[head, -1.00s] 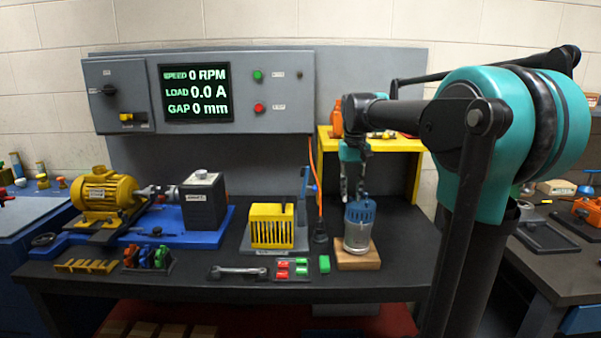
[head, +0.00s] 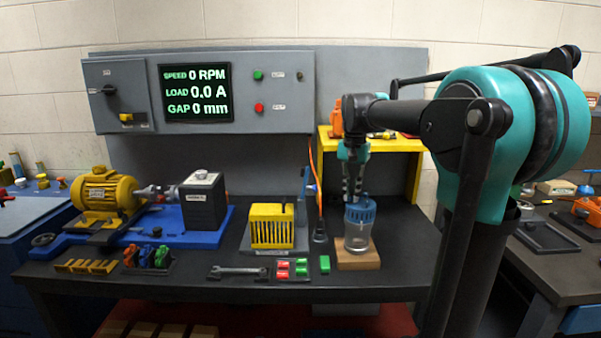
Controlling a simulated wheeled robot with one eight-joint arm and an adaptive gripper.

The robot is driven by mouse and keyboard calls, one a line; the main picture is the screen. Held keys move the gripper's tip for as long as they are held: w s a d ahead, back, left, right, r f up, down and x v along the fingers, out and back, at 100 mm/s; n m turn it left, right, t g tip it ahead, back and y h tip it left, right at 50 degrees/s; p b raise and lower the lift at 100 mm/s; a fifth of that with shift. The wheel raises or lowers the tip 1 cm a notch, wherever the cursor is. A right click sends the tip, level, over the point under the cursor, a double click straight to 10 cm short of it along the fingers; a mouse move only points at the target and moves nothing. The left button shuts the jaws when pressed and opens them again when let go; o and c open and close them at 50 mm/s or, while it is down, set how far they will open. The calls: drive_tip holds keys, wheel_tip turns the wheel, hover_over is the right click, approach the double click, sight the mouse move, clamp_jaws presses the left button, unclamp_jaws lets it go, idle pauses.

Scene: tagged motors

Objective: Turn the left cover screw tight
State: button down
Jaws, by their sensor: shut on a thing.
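My gripper (head: 355,198) points straight down at the top of the cover. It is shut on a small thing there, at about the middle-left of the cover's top. The cover screws are too small and too hidden by the fingers to make out, so the screw's seating cannot be seen.
The wooden block (head: 358,262) sits near the bench front. A yellow shelf (head: 414,170) stands close behind my gripper. An orange cable (head: 317,180) hangs to its left. A yellow slotted box (head: 270,232), colored parts and a wrench (head: 238,271) lie further left.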

drive_tip(key=m, duration=0.5)
drive_tip(key=shift+m, duration=0.4)
drive_tip(key=c, duration=1.7)
unclamp_jaws()
drive_tip(key=n, duration=1.1)
